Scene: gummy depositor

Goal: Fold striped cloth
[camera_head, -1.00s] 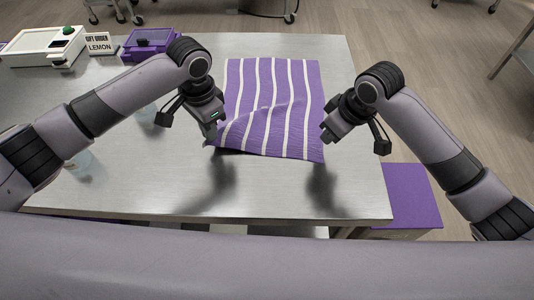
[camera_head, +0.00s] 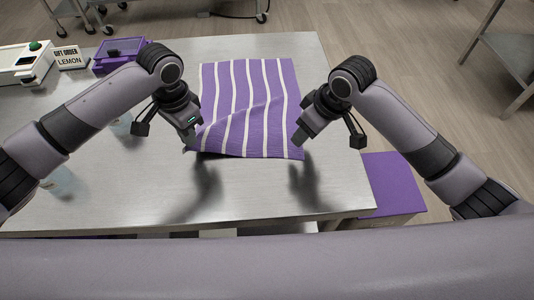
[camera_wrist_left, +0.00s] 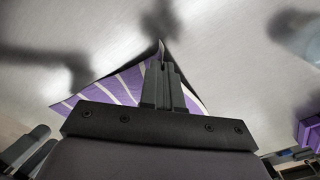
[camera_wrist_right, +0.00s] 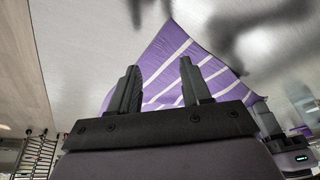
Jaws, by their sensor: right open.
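The purple cloth with white stripes (camera_head: 246,88) lies on the metal table, with its near left part raised and wrinkled. My left gripper (camera_head: 189,143) is at the near left corner. In the left wrist view its fingers (camera_wrist_left: 161,62) are closed together on that corner, with the cloth (camera_wrist_left: 128,84) rising to the fingertips. My right gripper (camera_head: 299,142) is at the near right corner, its fingertips close to the cloth. In the right wrist view its fingers (camera_wrist_right: 160,75) are apart with the cloth (camera_wrist_right: 172,60) visible between and beyond them; I cannot tell whether they touch it.
The metal table (camera_head: 120,185) is bare in front of the cloth. Clear containers (camera_head: 58,182) stand at the left. A purple surface (camera_head: 392,185) lies below the right edge.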

